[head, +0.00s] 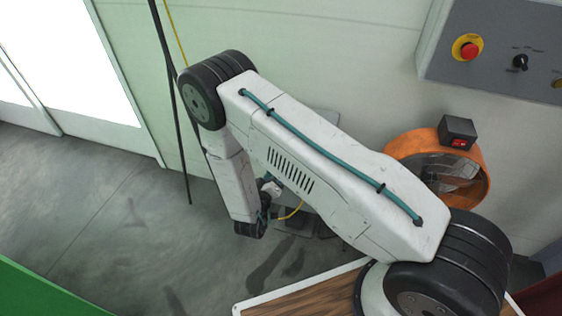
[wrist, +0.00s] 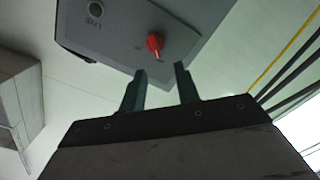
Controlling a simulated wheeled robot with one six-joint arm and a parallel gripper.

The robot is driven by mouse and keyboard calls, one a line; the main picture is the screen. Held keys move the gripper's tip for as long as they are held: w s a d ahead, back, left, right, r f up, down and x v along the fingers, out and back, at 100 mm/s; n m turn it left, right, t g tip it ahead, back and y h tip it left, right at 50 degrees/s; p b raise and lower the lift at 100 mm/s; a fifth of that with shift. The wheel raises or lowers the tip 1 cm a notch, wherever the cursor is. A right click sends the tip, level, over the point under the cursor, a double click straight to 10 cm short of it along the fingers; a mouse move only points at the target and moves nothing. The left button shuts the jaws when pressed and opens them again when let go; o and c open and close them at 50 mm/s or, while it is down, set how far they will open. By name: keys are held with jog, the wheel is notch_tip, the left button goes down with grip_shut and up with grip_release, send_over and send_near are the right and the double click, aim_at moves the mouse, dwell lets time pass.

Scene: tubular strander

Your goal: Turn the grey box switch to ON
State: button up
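The grey box (wrist: 120,35) is at the top of the wrist view, with a red switch knob (wrist: 155,43) on its face. Small marks sit near the knob but are too small to read, so I cannot tell its setting. My gripper (wrist: 161,68) is open, its two dark fingers pointing at the box. The fingertips are just below the knob in the picture, apart from it, with nothing between them. In the head view my own arm hides most of the area around the gripper.
In the head view a grey control panel (head: 490,45) with a red emergency button (head: 468,50) is at upper right. An orange fan (head: 430,150) is below it. Dark cables (head: 172,90) hang on the wall at left.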

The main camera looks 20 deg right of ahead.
jog(key=x, duration=0.7)
jog(key=shift+s+d+t, duration=0.2)
jog(key=shift+d+t, duration=0.1)
jog(key=shift+d, duration=0.1)
jog(key=shift+f, duration=0.1)
grip_shut()
